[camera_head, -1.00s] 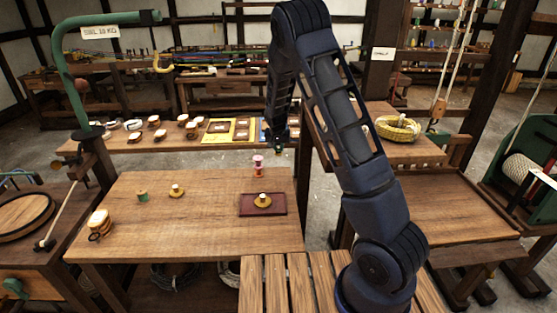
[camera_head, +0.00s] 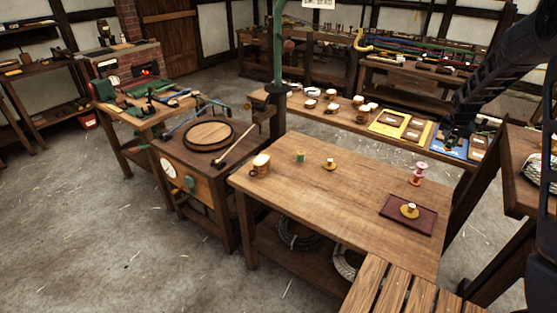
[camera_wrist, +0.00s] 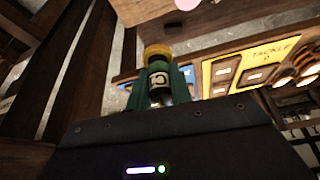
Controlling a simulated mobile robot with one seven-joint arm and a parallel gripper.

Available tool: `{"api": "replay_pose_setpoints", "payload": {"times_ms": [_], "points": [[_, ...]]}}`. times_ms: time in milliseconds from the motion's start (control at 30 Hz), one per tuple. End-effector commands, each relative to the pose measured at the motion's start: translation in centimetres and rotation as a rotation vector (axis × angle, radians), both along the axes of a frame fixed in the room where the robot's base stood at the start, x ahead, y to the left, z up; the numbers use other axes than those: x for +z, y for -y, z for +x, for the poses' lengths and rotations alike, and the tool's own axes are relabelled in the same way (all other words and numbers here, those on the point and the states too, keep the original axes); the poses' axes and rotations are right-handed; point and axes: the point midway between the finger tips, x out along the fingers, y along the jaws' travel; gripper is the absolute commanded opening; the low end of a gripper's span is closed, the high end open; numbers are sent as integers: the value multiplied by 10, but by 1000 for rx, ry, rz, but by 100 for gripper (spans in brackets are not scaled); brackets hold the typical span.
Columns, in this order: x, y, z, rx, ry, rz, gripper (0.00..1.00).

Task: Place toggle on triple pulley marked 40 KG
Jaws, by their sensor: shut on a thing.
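My gripper (camera_head: 453,141) hangs at the right of the head view, in front of the back bench. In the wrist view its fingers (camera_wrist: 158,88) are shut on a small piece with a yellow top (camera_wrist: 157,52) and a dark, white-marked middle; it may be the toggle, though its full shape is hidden. Several tan pulley-like blocks (camera_head: 333,107) stand on the back bench. Another tan block (camera_head: 260,164) stands at the table's left end. No 40 KG mark is readable on any block.
The left floor is open.

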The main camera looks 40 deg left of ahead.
Motion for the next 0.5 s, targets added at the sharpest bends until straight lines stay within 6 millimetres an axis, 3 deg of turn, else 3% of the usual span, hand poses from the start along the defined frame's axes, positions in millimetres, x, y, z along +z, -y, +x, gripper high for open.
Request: {"api": "replay_pose_setpoints", "payload": {"times_ms": [267,500], "points": [[5,-118,-3,233,1,2,0],[11,-222,-23,440,1,1,0]]}}
